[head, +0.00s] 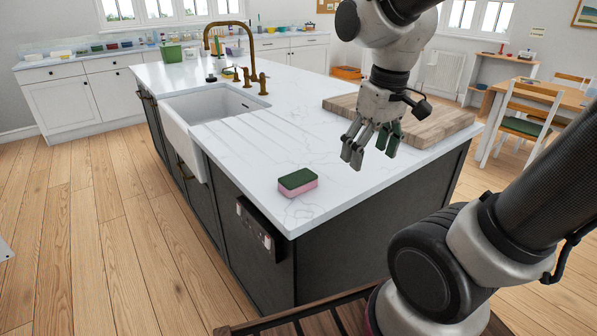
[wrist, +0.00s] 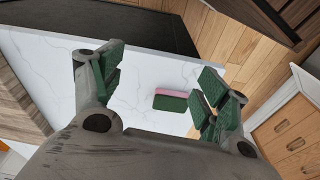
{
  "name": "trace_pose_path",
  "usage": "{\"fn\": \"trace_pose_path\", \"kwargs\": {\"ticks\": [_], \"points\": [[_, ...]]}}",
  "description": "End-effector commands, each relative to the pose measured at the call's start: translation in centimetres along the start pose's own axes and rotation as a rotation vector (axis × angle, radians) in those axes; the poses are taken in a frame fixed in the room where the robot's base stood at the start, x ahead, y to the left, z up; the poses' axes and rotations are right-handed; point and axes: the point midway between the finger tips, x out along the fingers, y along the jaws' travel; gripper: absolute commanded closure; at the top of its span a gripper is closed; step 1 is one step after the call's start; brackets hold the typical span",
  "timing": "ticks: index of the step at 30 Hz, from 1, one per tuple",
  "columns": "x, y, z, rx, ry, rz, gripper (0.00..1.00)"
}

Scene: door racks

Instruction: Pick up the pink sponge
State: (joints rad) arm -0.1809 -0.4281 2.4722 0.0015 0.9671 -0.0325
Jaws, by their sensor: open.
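The pink sponge (head: 298,188) has a dark green top layer and lies flat on the white marble worktop (head: 340,170) near its front corner. It also shows in the wrist view (wrist: 173,93), between the fingers and closer to the right one, with its green side facing the camera. My gripper (head: 371,145) is open and empty. It hangs above the worktop, to the right of the sponge and higher than it, not touching it. In the wrist view my gripper (wrist: 155,95) has its green-padded fingers spread wide apart.
A wooden board (head: 425,122) lies on the worktop behind my gripper. A white sink (head: 215,105) with a brass tap (head: 228,38) is at the left. The worktop around the sponge is clear, and its edges drop to the wooden floor (head: 110,240).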

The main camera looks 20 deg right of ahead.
Motion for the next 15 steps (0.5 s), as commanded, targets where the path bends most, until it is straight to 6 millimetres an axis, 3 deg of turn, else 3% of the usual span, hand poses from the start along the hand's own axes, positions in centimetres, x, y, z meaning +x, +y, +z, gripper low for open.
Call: {"fn": "trace_pose_path", "kwargs": {"ticks": [5, 9, 12, 15], "points": [[4.1, -3.4, -6.0, -0.418, -0.135, -0.032, 0.25], [7.2, -6.0, -10.5, -0.868, -0.18, -0.077, 0.25], [8.0, -6.7, -12.8, -1.146, -0.164, -0.1, 0.25], [7.5, -6.8, -14.4, -1.37, -0.121, -0.1, 0.25]]}}
